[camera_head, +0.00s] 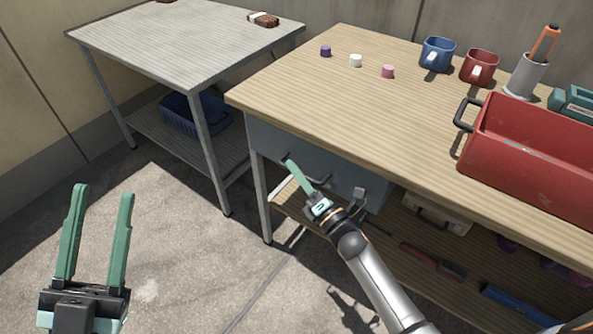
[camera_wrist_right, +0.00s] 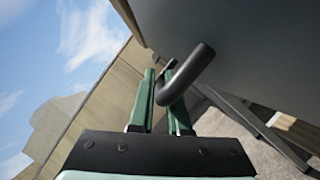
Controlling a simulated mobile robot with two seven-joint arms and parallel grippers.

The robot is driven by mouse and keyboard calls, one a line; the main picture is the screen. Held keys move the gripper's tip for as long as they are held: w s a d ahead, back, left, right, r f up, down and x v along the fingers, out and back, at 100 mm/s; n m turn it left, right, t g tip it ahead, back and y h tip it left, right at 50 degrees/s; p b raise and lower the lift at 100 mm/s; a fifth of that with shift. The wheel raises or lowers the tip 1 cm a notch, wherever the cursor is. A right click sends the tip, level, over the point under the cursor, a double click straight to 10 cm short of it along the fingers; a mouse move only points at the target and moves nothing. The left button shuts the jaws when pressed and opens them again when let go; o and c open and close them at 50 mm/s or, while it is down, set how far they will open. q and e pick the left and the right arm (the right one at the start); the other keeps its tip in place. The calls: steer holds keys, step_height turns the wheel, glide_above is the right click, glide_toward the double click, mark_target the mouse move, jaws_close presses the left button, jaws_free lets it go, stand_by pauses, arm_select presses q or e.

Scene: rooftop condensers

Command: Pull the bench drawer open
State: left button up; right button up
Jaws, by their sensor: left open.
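The bench drawer (camera_head: 270,139) is a grey-blue front under the wooden bench top, and it looks closed. Its dark bar handle (camera_head: 359,194) is partly hidden by my right gripper (camera_head: 292,166). In the right wrist view, the handle (camera_wrist_right: 189,72) runs between the two green fingers of my right gripper (camera_wrist_right: 158,74), which are close together around the bar. The grey drawer front (camera_wrist_right: 235,45) fills the upper right there. My left gripper (camera_head: 103,190) is open and empty over the floor at the lower left.
The wooden bench top (camera_head: 400,110) carries a red toolbox (camera_head: 520,150), a blue mug (camera_head: 437,54), a red mug (camera_head: 479,67) and small coloured pieces. A lower shelf holds tools and a case (camera_head: 436,212). A grey table (camera_head: 185,40) stands left. The floor (camera_head: 180,230) before the bench is clear.

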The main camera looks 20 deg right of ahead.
jaws_close()
stand_by(0.9)
